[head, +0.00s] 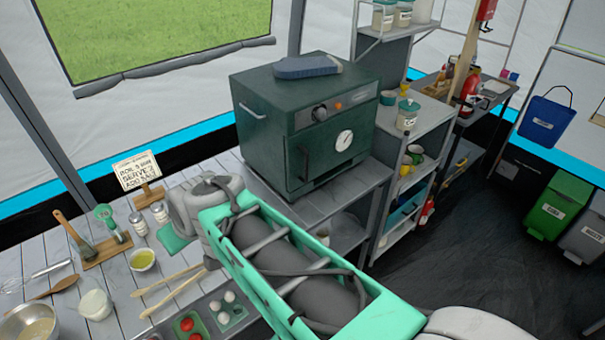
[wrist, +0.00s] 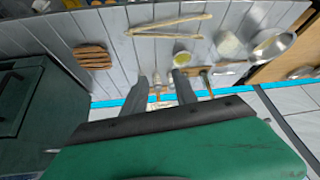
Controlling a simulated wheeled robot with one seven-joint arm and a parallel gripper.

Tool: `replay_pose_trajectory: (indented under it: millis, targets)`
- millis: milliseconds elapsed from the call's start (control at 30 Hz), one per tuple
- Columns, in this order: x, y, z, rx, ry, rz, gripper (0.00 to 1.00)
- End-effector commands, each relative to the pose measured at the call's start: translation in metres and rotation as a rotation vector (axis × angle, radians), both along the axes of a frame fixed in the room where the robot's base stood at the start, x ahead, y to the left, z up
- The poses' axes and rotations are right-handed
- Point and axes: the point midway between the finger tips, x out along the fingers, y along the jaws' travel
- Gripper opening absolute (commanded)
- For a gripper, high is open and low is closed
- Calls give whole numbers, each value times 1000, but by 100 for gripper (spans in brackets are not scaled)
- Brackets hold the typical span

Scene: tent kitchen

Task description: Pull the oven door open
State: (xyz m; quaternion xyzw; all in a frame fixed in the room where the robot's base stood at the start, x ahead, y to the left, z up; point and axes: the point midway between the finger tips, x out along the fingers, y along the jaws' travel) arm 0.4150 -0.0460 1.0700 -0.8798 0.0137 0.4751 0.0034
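The dark green oven (head: 262,112) stands on a grey shelf unit. Its front door (head: 325,160) carries a round white gauge and looks closed, with a dark upright handle (head: 304,165) at the door's left side. A knob sits above the door. My gripper is left of the oven in the head view, mostly hidden behind my wrist there, and not touching the handle. In the wrist view my gripper (wrist: 161,80) shows two dark fingers spread apart with nothing between them. The oven also shows at the left edge of the wrist view (wrist: 40,100).
A plank table (head: 115,255) with a sign, bowls, jars and wooden utensils lies left of and below my arm. A blue-grey folded item (head: 307,67) lies on the oven. Shelves with jars (head: 407,115) stand right of it. Floor at the right (head: 480,220) is clear.

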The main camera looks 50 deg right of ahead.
Motion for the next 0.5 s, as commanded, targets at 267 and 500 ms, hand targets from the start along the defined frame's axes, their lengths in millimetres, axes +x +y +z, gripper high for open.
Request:
replay_pose_trajectory:
  millis: [267, 500]
  targets:
    - [46, -229, -91, -154, -614, -341, 34]
    - [-46, -355, -95, -384, -906, -680, 34]
